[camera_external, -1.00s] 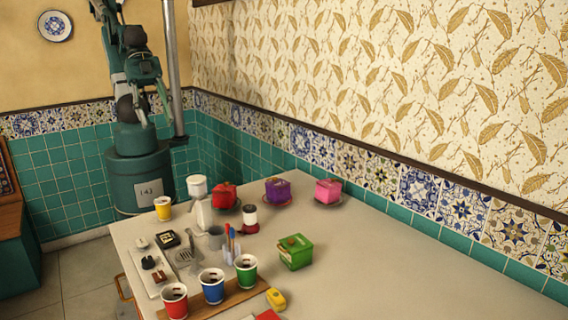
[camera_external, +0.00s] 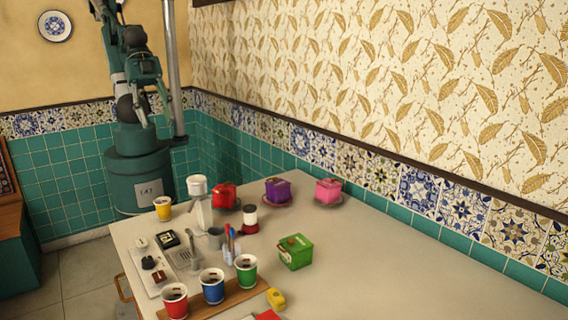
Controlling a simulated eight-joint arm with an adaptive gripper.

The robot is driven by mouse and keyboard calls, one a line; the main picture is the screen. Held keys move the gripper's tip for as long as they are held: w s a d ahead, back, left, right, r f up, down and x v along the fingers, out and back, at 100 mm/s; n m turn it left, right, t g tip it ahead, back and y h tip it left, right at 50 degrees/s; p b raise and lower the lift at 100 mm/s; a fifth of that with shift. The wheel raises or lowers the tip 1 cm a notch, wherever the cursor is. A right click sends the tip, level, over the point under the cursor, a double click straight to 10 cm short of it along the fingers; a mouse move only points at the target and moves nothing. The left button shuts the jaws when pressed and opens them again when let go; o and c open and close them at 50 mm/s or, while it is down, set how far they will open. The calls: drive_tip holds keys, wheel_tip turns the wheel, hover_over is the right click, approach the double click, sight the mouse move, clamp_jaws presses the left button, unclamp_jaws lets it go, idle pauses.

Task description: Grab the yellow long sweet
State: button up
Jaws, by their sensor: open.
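A small yellow block-like thing (camera_external: 276,299) lies on the table near its front edge, right of the green cup. It is the only yellow piece of about that kind that I see, but I cannot tell for sure that it is the long sweet. My arm stands folded up at the upper left, behind the table and well away from the yellow thing.
A wooden board (camera_external: 241,297) holds red, blue and green cups (camera_external: 246,272). A white tray (camera_external: 147,284) with small dark pieces lies to the left. A green box (camera_external: 295,252), a pen holder (camera_external: 231,254) and a red thing (camera_external: 268,315) are nearby. The table's right side (camera_external: 400,270) is clear.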

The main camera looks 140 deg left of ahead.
drive_tip(key=o, duration=0.3)
